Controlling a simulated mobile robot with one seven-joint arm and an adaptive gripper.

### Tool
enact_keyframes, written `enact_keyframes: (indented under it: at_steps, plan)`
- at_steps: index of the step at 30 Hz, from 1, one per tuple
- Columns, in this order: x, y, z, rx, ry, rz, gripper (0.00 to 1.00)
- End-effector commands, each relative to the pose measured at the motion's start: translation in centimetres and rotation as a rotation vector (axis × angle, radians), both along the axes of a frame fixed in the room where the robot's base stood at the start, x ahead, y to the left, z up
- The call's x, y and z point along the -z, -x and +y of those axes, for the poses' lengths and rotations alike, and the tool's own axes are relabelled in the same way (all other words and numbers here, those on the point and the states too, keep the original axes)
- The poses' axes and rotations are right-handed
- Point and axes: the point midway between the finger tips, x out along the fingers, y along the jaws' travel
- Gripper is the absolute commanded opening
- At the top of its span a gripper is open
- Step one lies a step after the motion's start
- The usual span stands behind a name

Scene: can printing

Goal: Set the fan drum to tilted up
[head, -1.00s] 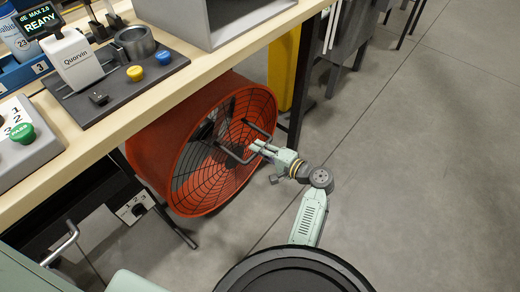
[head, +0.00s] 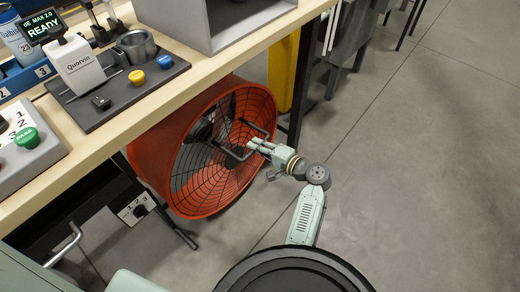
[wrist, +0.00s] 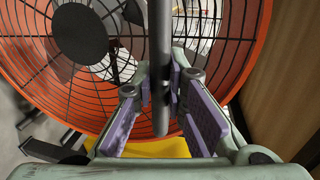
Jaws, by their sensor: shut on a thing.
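The fan drum (head: 150,155) is a large orange cylinder with a black wire grille, under the workbench. Its open face points right and toward the front, and it leans somewhat upward. A dark U-shaped handle (head: 232,153) stands out from the grille. My gripper (head: 253,145) reaches it from the right and is shut on the handle. In the wrist view, the handle's dark bar (wrist: 160,55) runs upright between the purple finger pads of my gripper (wrist: 161,92). Behind it show the orange rim (wrist: 255,50) and the round black hub (wrist: 79,33).
The wooden workbench (head: 85,150) overhangs the drum and carries a grey box, a white dispenser and a button panel. A dark bench leg (head: 300,90) and a yellow post (head: 283,72) stand behind the drum. A fan stand leg (head: 178,230) reaches forward. Open grey floor (head: 430,170) lies right.

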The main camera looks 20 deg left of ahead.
Motion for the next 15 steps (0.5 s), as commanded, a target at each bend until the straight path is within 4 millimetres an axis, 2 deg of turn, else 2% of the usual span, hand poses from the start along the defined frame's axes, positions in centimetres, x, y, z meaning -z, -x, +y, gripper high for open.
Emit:
enact_keyframes:
  at_steps: [1, 6, 10, 15]
  plan:
    - [-2.3, -0.4, 1.0, -0.002, -0.002, -0.008, 0.0]
    - [-5.4, -1.4, 3.6, -0.002, -0.004, -0.006, 0.0]
    - [-6.4, -1.8, 4.9, -0.001, -0.006, -0.005, 0.0]
    - [-6.6, -2.0, 5.2, 0.001, -0.005, -0.004, 0.0]
